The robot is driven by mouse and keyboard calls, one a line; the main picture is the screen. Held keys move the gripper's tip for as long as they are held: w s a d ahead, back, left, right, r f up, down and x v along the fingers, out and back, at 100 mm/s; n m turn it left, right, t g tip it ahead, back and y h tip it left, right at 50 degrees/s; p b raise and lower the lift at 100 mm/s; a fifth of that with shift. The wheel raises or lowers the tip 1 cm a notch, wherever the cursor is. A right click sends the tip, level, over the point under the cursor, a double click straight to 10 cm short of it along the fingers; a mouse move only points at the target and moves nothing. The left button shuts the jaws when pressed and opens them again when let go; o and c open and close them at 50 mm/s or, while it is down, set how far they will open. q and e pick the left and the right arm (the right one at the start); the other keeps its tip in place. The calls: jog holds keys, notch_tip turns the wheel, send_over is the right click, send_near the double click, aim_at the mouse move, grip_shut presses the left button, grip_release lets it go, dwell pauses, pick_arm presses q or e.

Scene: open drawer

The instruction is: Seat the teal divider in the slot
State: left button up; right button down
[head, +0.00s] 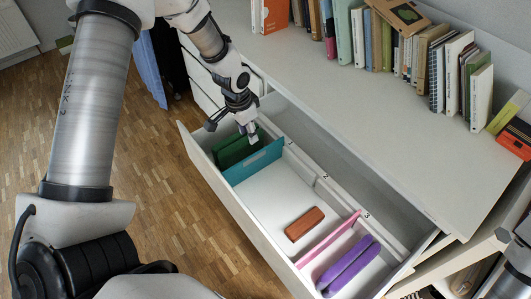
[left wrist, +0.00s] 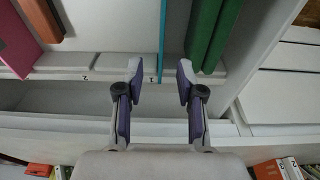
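The teal divider (head: 245,170) stands upright across the open drawer, beside the green objects. In the left wrist view it is a thin teal strip (left wrist: 161,42), its end at the slotted rail (left wrist: 110,72) beside mark 1. I cannot tell whether its lower edge is fully down in the slot. My left gripper (head: 250,136) is over the divider's rail end. In the left wrist view, its fingers (left wrist: 160,76) are open and apart, one on each side of the teal strip, touching nothing that I can see.
Two green objects (head: 235,148) lie at the drawer's far left end. A brown-red box (head: 304,224), a pink divider (head: 328,240) and purple objects (head: 347,262) are at the other end. The drawer front (head: 228,212) and the desktop (head: 330,90) with books border the drawer.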

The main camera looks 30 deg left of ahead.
aim_at(253, 155)
pick_arm(q)
jog(key=f+b, duration=0.4)
jog(key=f, duration=0.1)
jog(key=f+b, duration=0.2)
jog(key=shift+w+f, duration=0.2)
jog(key=shift+w, duration=0.05)
jog(key=shift+w+f+b, duration=0.1)
jog(key=shift+f+b, duration=0.2)
jog(key=shift+b, duration=0.05)
jog(key=f, duration=0.4)
jog(key=w+f+b, duration=0.1)
jog(key=f, duration=0.2)
jog(key=shift+d, duration=0.2)
grip_shut()
